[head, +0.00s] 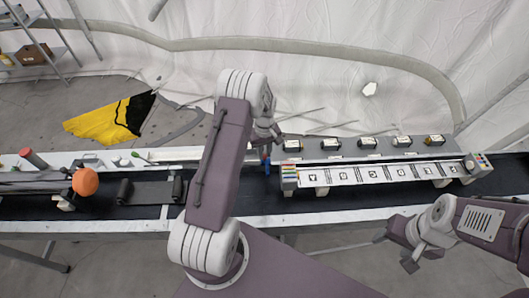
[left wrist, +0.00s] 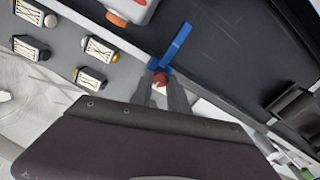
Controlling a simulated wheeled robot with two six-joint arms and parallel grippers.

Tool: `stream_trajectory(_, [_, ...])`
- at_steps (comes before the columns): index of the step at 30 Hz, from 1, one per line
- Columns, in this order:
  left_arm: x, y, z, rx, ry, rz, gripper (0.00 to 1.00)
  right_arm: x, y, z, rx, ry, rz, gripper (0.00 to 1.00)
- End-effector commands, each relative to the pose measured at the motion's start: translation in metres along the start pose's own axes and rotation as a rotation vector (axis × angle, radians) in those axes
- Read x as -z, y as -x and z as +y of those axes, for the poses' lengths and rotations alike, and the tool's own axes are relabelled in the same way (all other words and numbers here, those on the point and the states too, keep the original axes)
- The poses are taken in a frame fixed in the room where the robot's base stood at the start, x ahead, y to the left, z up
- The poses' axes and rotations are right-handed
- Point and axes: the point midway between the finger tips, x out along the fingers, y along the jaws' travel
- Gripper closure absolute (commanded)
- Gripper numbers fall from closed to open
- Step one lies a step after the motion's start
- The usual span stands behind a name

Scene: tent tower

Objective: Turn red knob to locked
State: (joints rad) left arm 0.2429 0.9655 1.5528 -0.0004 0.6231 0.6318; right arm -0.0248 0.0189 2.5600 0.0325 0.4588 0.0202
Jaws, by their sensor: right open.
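The red knob (left wrist: 160,80) shows in the left wrist view, between the fingertips of my left gripper (left wrist: 160,86). The fingers are close on both sides of it and appear shut on it. A blue bar (left wrist: 179,45) stretches from just beside the knob over the dark surface. In the head view my left gripper (head: 266,140) is partly hidden by my own arm, and the blue bar (head: 267,165) shows just below it. The knob's marking is not readable. My right gripper (head: 409,260) is open and empty at the lower right, away from the knob.
An orange ball (head: 85,181) and dark rollers stand at the left of the bench. Yellow-black cloth (head: 110,120) lies behind.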

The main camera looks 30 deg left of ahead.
Motion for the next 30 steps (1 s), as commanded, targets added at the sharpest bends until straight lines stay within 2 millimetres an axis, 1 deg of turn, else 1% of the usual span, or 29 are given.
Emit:
stream_trajectory(4, [-0.0001, 0.0002, 0.0002, 0.000, -0.001, 0.000, 1.00, 0.0000, -0.0001, 0.0000, 0.000, 0.000, 0.000, 0.42])
stream_trajectory(6, [0.0000, -0.0004, 0.0003, 0.000, -0.028, 0.000, 1.00, -0.0002, -0.0014, 0.0000, 0.000, 0.000, 0.000, 0.42])
stream_trajectory(8, [0.0002, -0.0010, 0.0004, -0.001, -0.092, 0.000, 1.00, -0.0004, -0.0038, 0.0001, 0.000, 0.000, 0.000, 0.42])
stream_trajectory(12, [0.0000, -0.0009, 0.0002, 0.000, -0.280, 0.000, 1.00, -0.0008, -0.0076, 0.0002, 0.000, 0.000, 0.000, 0.42])
stream_trajectory(15, [-0.0002, -0.0003, 0.0001, 0.000, -0.368, -0.001, 1.00, -0.0009, -0.0085, 0.0002, 0.000, 0.000, 0.000, 0.42])
stream_trajectory(18, [-0.0002, 0.0002, 0.0001, 0.000, -0.399, -0.001, 1.00, -0.0009, -0.0084, 0.0002, 0.000, 0.000, 0.000, 0.42])
stream_trajectory(25, [-0.0002, 0.0006, 0.0001, 0.000, -0.398, -0.001, 1.00, -0.0008, -0.0081, 0.0002, 0.000, 0.000, 0.000, 0.42])
stream_trajectory(26, [-0.0002, 0.0006, 0.0001, 0.000, -0.398, -0.001, 0.71, -0.0009, -0.0081, 0.0002, 0.000, 0.000, 0.000, 0.42])
stream_trajectory(27, [-0.0001, 0.0006, 0.0001, 0.000, -0.398, -0.001, 0.60, -0.0009, -0.0081, 0.0002, 0.000, 0.000, 0.000, 0.42])
stream_trajectory(28, [-0.0001, 0.0006, 0.0001, 0.000, -0.398, -0.001, 0.58, -0.0009, -0.0081, 0.0002, 0.000, 0.000, 0.000, 0.42])
stream_trajectory(30, [-0.0001, 0.0005, 0.0001, 0.000, -0.397, -0.001, 0.58, -0.0009, -0.0081, 0.0002, 0.000, 0.000, 0.000, 0.42])
